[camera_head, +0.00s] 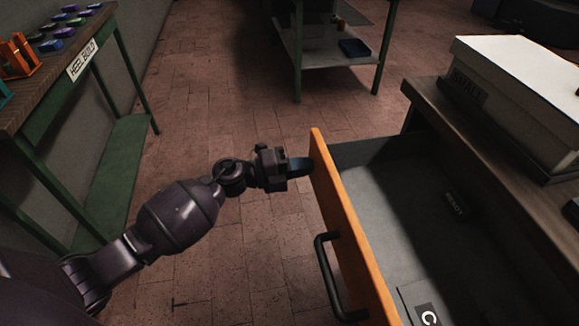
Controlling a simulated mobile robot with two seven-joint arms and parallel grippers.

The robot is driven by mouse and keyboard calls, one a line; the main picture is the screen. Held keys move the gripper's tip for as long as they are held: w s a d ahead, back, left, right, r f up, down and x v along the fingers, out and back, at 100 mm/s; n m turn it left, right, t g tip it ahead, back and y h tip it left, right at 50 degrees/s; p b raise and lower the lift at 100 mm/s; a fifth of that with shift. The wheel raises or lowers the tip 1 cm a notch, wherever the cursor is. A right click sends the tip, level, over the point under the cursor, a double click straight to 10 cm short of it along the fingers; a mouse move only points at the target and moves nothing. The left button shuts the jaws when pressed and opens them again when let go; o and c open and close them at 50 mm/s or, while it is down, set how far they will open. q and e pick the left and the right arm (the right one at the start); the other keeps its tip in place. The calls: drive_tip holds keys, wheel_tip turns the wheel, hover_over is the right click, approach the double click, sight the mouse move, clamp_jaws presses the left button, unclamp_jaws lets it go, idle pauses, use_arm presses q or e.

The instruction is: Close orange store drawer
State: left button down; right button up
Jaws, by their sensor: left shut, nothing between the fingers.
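The orange store drawer (352,238) stands pulled open at the right. Its orange front faces left, with a black bar handle (326,275) on it, and its grey inside (400,190) shows. A small dark labelled item (455,204) and a card marked C (420,306) lie in the drawer. My left gripper (304,167) is shut and empty. Its fingertips are at the far end of the drawer front, on the outer side, and seem to touch it. My right gripper is not in view.
A wooden bench (440,105) over the drawer carries a white box (520,75) marked SMALL. A green-legged bench (45,75) labelled HEEL BUILD stands at the left. A shelf table (335,55) stands behind. The tiled floor between is clear.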

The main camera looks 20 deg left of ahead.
use_arm(q)
approach(399, 165)
drive_tip(key=r, duration=0.5)
drive_tip(key=shift+w+d, duration=0.2)
drive_tip(key=shift+d, duration=0.1)
drive_tip(key=b+x, duration=0.1)
drive_tip(key=x, duration=0.7)
drive_tip(key=shift+f, duration=0.1)
drive_tip(key=shift+w+d, duration=0.4)
drive_tip(key=shift+d, duration=0.15)
drive_tip(key=shift+r+b, duration=0.3)
drive_tip(key=shift+w, duration=0.1)
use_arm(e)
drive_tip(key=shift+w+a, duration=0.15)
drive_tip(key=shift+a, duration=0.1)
use_arm(q)
drive_tip(key=shift+d+r, duration=0.1)
drive_tip(key=shift+r, duration=0.1)
